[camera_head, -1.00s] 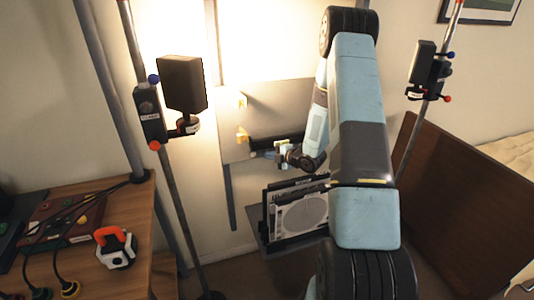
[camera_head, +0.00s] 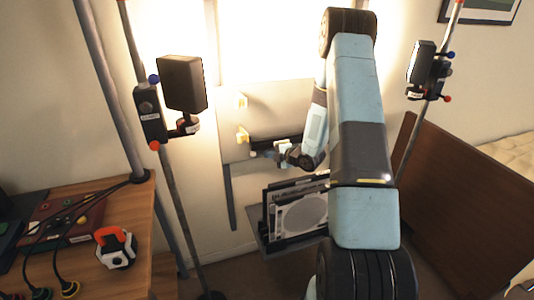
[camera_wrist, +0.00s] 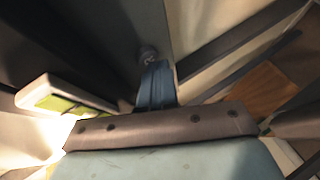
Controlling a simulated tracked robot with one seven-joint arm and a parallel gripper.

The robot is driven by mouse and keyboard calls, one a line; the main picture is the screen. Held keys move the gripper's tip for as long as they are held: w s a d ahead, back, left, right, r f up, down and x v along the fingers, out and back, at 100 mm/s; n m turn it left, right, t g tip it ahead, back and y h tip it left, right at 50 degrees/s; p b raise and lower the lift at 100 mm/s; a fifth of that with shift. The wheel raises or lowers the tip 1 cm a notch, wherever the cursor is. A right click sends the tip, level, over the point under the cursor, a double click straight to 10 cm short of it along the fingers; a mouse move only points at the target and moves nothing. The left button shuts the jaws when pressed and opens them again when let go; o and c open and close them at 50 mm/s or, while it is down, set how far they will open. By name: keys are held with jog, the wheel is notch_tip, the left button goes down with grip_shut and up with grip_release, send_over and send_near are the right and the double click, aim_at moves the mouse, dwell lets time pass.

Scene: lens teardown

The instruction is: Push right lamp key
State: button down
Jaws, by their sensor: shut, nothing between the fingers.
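The right lamp (camera_head: 424,62) stands on a pole at the right in the head view, and its front face now glows white. A small round grey key (camera_wrist: 148,53) with a faint mark on it shows in the wrist view, right at the tips of my gripper (camera_wrist: 155,72). The blue fingers are shut and empty; I cannot tell whether they press on the key or are just short of it. In the head view my gripper (camera_head: 280,150) is at the grey wall panel (camera_head: 285,105), in front of a dark bar, and the key is not discernible there.
The left lamp (camera_head: 182,83) stands on its pole, with bright light on the wall behind. A rack with flat panels (camera_head: 302,212) is below my gripper. A wooden desk (camera_head: 135,240) with cables and an orange-handled tool (camera_head: 115,245) is at left. A brown board (camera_head: 465,215) leans at right.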

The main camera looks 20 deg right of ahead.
jog(key=shift+s, duration=0.85)
jog(key=shift+s, duration=0.1)
jog(key=shift+s, duration=2.4)
jog(key=shift+r, duration=0.1)
